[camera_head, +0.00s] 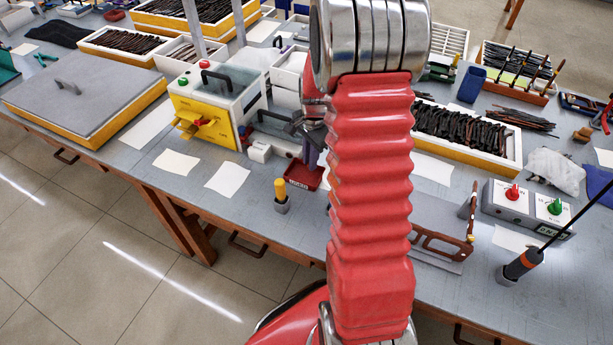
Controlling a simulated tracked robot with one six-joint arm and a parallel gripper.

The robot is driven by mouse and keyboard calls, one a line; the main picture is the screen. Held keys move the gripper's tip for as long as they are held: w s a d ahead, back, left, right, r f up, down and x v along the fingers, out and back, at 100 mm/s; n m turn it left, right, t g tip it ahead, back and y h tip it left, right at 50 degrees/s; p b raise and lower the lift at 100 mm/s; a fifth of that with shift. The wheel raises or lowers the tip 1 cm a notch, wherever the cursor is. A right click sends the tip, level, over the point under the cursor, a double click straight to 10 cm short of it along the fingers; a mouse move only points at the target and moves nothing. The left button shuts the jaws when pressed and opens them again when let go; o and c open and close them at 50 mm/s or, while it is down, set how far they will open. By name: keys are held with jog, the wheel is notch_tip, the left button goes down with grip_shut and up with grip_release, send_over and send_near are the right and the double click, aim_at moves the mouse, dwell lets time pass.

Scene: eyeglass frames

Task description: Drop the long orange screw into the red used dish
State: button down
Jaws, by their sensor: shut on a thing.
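The red dish (304,176) sits on the grey bench near its front edge, just left of my red arm. Its right side is partly hidden by the arm, and I cannot see what lies inside. My gripper (311,136) shows only in part, as dark grey pieces at the left edge of my arm, above and behind the dish in the picture. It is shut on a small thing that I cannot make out. I see no long orange screw clearly anywhere.
A yellow-orange handle (281,188) stands upright in a grey holder (282,205) left of the dish. A yellow and white machine (212,103) stands further left. Right are a tray of dark frames (467,132) and a button box (524,208). My arm hides the middle.

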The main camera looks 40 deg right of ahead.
jog(key=shift+f, duration=0.45)
jog(key=c, duration=1.7)
grip_release()
jog(key=shift+o, duration=0.2)
jog(key=shift+r, duration=0.1)
notch_tip(320, 180, up, 14)
jog(key=shift+s+d+f, duration=0.2)
jog(key=shift+s+f, duration=0.05)
jog(key=shift+s, duration=0.05)
